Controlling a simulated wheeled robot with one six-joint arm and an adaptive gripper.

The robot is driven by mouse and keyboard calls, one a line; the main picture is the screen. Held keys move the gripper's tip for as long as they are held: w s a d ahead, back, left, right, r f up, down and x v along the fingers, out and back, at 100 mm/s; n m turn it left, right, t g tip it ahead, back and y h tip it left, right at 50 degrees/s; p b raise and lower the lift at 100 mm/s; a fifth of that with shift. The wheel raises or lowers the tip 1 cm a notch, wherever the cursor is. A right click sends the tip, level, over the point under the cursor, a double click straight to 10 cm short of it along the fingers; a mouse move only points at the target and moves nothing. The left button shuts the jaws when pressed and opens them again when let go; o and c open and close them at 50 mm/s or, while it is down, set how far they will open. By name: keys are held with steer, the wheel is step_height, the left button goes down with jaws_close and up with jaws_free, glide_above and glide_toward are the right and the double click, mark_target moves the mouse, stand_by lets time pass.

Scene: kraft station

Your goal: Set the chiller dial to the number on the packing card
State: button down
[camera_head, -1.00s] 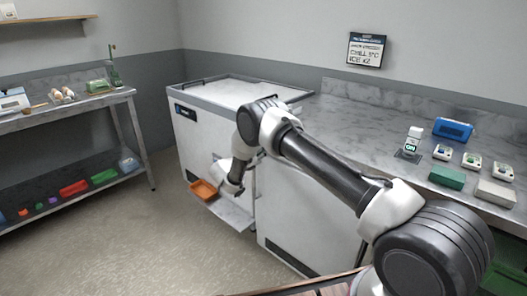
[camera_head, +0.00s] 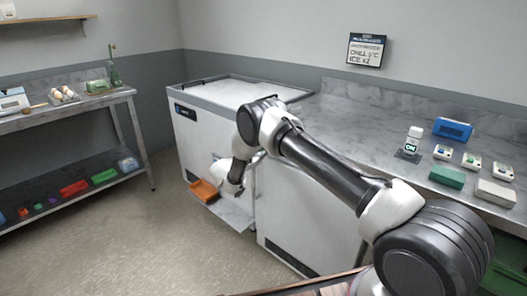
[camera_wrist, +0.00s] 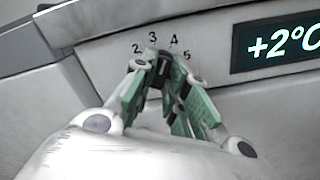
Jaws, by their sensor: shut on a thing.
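In the wrist view my gripper (camera_wrist: 158,80) is shut on the chiller dial (camera_wrist: 160,72), which is mostly hidden between the green-padded fingers. Numbers 2, 3, 4 and 5 show in an arc above the dial; I cannot tell which one its pointer faces. A display (camera_wrist: 278,46) right of the dial reads about +2°C, cut off at the edge. In the head view the white chiller (camera_head: 205,130) stands in the middle, with my arm across its front. The packing card (camera_head: 365,50) hangs on the wall; it seems to read "CHILL", a blurred number, and "ICE x2".
A steel counter (camera_head: 345,115) to the right carries a blue box (camera_head: 453,129), a white bottle (camera_head: 414,138), a green box (camera_head: 446,177) and small packs. An orange tray (camera_head: 204,191) sits low by the chiller. A shelf table (camera_head: 60,108) stands left; the floor between is clear.

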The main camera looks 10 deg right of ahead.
steer(key=shift+f+m, duration=0.1)
steer(key=shift+m, duration=4.9)
steer(key=c, duration=1.4)
jaws_free()
steer(key=shift+a, duration=0.1)
steer(key=v, duration=1.2)
